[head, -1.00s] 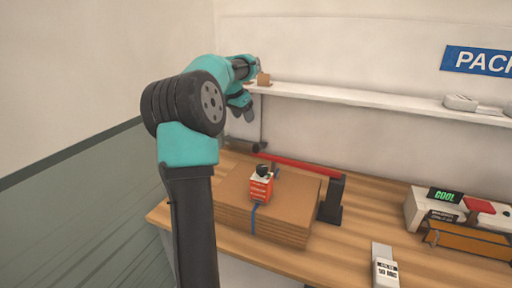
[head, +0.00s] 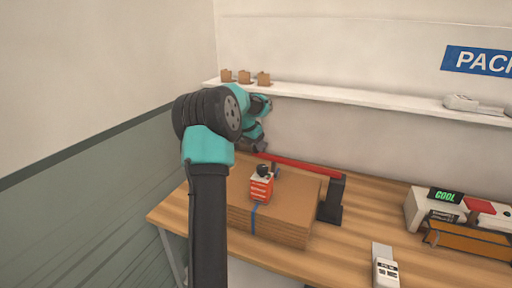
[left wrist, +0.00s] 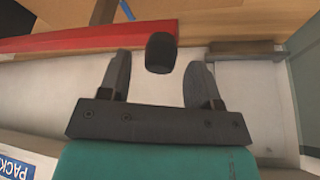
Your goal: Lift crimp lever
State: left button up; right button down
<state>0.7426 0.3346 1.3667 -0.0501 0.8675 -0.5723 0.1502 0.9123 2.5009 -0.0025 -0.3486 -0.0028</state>
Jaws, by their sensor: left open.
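The crimp lever is a long red bar (head: 302,166) that runs from a dark post (head: 331,203) on the table leftward to my left gripper (head: 258,147). In the left wrist view the red bar (left wrist: 85,41) comes in from the left, and a black grip (left wrist: 161,53) shows at its end. My left gripper (left wrist: 160,75) is open, with one finger on each side of the black grip in that view. I cannot tell whether the fingers touch it. In the head view the lever's left end is mostly hidden by the gripper. My right gripper is not in view.
A cardboard stack (head: 280,215) with a small red box (head: 261,187) on it lies in front of the lever. A white shelf (head: 350,97) with several small items runs along the wall behind. A handheld device (head: 385,270) and boxes (head: 435,210) sit to the right.

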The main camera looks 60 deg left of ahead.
pick_arm(q)
jog(key=shift+x, duration=0.9)
grip_shut()
